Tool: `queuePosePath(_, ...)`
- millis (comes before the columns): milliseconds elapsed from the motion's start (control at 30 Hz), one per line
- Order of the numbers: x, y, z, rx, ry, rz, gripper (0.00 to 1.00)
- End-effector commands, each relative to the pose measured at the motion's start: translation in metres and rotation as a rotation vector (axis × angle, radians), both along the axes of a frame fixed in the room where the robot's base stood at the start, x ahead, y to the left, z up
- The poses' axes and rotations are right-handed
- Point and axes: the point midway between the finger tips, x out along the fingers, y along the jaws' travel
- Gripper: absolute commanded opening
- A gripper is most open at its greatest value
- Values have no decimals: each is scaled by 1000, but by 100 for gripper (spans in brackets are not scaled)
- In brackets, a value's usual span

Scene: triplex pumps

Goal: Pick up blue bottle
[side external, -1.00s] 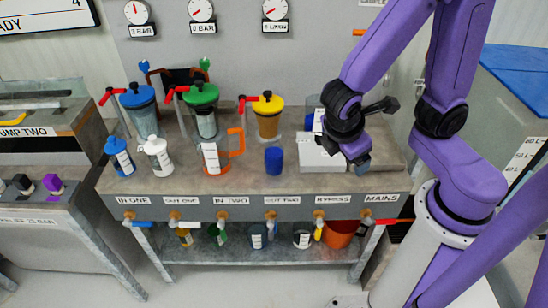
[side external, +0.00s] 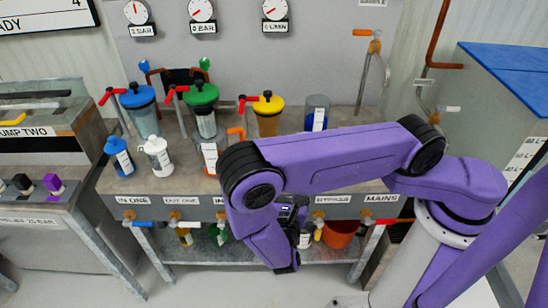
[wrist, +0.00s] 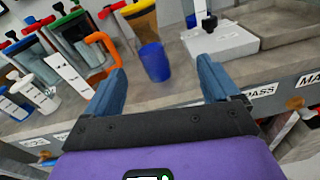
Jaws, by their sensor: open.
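The blue bottle (side external: 121,155) stands upright with a white label on the left part of the bench, left of a white bottle (side external: 157,156). In the wrist view the blue bottle (wrist: 14,107) is at the far left edge, partly cut off. My gripper (wrist: 160,76) is open, with its two blue-grey fingers wide apart and nothing held. It is in front of the bench, well to the right of the blue bottle. In the side view my arm largely hides the fingers. A blue cup (wrist: 154,62) shows beyond and between the fingers.
Jugs with blue (side external: 138,97), green (side external: 202,94) and yellow (side external: 268,105) lids stand behind the bottles. An orange-handled jug (wrist: 101,46) stands between the white bottle and the cup. A white box (wrist: 220,40) lies at the right. Taps line the bench front.

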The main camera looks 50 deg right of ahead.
Motion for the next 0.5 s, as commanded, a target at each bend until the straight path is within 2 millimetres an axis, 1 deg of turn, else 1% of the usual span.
queuePosePath(33, -2, 3, -9, -39, 8, 43, 88)
queuePosePath(200, -6, 10, -31, -112, 27, 146, 88)
queuePosePath(367, -7, 10, -39, -138, 36, 183, 88)
queuePosePath(500, 5, 1, -39, -139, 38, 181, 88)
